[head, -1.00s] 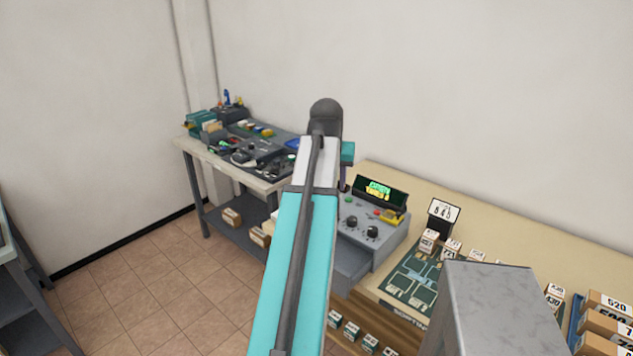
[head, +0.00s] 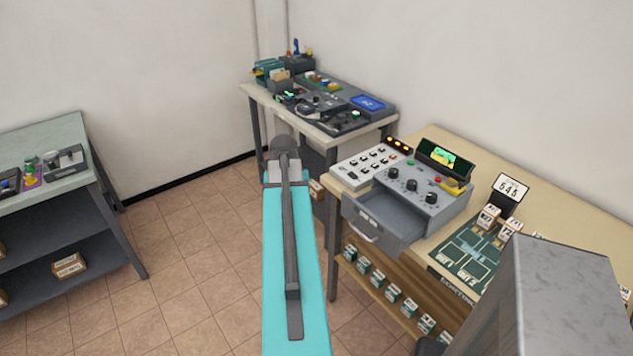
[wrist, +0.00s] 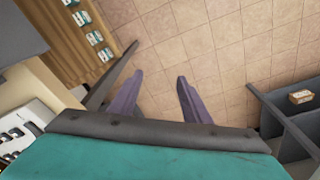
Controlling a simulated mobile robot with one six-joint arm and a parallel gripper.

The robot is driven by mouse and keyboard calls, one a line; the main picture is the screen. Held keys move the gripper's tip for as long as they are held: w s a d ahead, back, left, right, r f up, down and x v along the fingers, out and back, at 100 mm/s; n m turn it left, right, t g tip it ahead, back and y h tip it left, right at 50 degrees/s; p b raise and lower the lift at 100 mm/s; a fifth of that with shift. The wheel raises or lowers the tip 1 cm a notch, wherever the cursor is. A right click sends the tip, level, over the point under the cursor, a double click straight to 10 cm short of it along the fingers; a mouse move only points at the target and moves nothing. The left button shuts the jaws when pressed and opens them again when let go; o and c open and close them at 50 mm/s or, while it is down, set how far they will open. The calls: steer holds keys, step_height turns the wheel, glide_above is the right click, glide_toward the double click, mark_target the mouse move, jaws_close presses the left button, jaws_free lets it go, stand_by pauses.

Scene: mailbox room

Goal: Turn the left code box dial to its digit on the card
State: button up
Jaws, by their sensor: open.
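The grey code box (head: 455,204) stands on the wooden table in the head view. It has three black dials on its sloped face; the left dial (head: 394,173) is in clear view, but its setting is too small to read. A white card (head: 510,188) on a dark stand to its right seems to read 545; the first digit is unsure. My gripper (wrist: 160,76) shows in the wrist view with two purple fingers apart, empty, over the tiled floor. In the head view it is hidden behind my arm, which is left of the box and apart from it.
An open grey drawer (head: 372,231) juts out below the code box front. A white switch panel (head: 365,164) stands left of the box. A cluttered bench (head: 262,93) is at the back, another table (head: 70,133) at the left. Tiled floor between them is free.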

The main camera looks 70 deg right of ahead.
steer(key=w+a+f+n+g+y, duration=0.1)
steer(key=w+a+f+n, duration=0.3)
steer(key=a+f, duration=1)
steer(key=w+a+f+n+g+y, duration=0.15)
steer(key=w+a+f, duration=0.55)
steer(key=a, duration=1)
steer(key=s+a+f+n+g, duration=0.2)
steer(key=s+a+f, duration=0.5)
steer(key=a, duration=0.4)
steer(key=s+a+f+n+g+h, duration=0.1)
steer(key=s+a+f+n+g, duration=0.1)
steer(key=s+a+f+n, duration=0.3)
steer(key=s+a+f, duration=0.3)
steer(key=s+a, duration=0.2)
steer(key=a, duration=0.1)
steer(key=shift+s+a+f, duration=0.25)
steer(key=shift+s+a, duration=0.05)
steer(key=shift+a, duration=0.1)
steer(key=c, duration=0.3)
steer(key=shift+s, duration=0.1)
